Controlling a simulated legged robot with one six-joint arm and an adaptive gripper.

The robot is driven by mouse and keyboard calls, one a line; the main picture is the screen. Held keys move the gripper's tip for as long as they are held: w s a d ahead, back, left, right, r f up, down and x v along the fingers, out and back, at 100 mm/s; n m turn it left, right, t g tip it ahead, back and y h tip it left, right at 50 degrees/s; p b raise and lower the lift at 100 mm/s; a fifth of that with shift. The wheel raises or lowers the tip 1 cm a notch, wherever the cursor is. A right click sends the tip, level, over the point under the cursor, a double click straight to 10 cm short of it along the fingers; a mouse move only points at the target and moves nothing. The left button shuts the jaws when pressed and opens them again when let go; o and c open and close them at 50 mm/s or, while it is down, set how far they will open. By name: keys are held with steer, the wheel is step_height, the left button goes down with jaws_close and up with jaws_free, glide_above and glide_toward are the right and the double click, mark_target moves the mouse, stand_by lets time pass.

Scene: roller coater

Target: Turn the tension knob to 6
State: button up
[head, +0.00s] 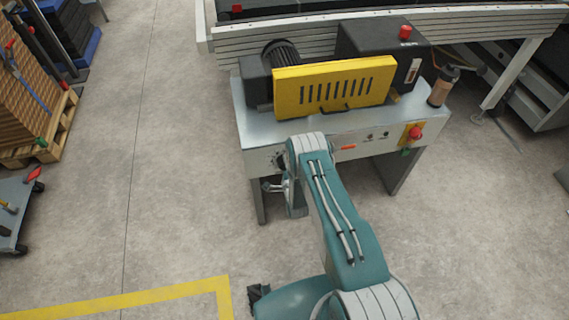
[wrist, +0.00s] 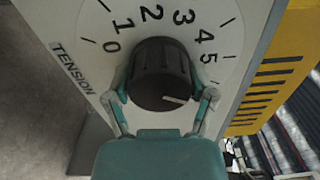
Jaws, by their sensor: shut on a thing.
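The black tension knob (wrist: 160,72) sits on a white dial plate (wrist: 95,35) marked "TENSION" in the wrist view. The numerals 0 to 5 show around it; the dial below 5 is covered by my right finger. The knob's white pointer line points right and slightly down, past the 5, towards my right fingertip. My gripper (wrist: 165,95) is shut on the knob, one finger on each side. In the head view my gripper (head: 276,186) is at the left end of the machine's front panel (head: 340,144), and my arm hides part of it.
The machine has a yellow vented guard (head: 335,88) on top. A red emergency button (head: 415,133) on a yellow plate is at the panel's right. A conveyor (head: 480,28) stands behind.

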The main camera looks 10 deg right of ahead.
steer(key=shift+s+d+f, duration=0.1)
steer(key=shift+s+f, duration=0.05)
steer(key=shift+f, duration=0.1)
steer(key=o, duration=1)
steer(key=shift+o, duration=0.2)
steer(key=shift+r, duration=0.1)
steer(key=s, duration=1.1)
steer(key=shift+s, duration=0.35)
